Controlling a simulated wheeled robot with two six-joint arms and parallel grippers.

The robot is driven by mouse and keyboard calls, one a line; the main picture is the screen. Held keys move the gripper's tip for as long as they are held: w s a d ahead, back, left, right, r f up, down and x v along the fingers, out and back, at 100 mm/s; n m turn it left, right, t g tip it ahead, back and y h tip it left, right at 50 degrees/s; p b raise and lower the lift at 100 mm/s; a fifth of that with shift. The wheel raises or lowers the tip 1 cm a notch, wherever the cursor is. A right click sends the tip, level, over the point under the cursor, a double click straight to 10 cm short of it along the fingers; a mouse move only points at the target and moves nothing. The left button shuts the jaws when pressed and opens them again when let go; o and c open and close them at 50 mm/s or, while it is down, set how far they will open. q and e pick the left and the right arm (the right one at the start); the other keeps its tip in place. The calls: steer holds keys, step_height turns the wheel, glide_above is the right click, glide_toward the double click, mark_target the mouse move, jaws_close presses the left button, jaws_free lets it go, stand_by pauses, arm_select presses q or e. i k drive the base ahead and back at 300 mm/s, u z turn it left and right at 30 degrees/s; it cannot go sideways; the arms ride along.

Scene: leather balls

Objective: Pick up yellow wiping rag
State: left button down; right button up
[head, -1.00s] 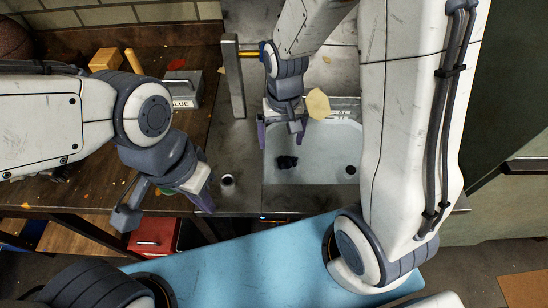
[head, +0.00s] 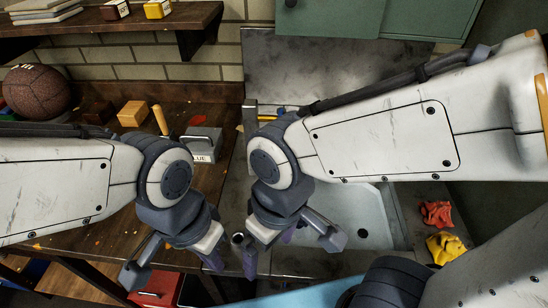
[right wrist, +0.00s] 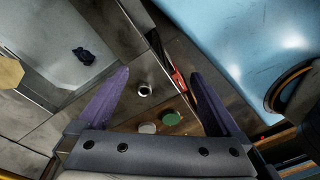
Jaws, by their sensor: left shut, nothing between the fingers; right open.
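The yellow wiping rag (head: 446,247) lies crumpled at the right of the sink in the head view, just below a crumpled red rag (head: 436,213). It does not show in the right wrist view. My right gripper (head: 268,250) is open and empty over the counter left of the sink, well away from the yellow rag. Its spread purple fingers also show in the right wrist view (right wrist: 160,75). My left gripper (head: 214,262) is shut and empty, beside the right one and farther from the rag.
The pale sink basin (head: 355,212) is partly hidden by my right arm. A grey box (head: 203,146), an orange block (head: 133,113) and a brown ball (head: 37,92) stand on the wooden bench. A green cabinet (head: 330,18) hangs above.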

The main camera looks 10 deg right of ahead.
mark_target(444, 247)
steer(key=z, duration=0.05)
steer(key=k, duration=0.45)
steer(key=z, duration=0.55)
steer(key=i, duration=0.35)
steer(key=u, duration=0.5)
steer(key=k, duration=0.8)
steer(key=z, duration=1.05)
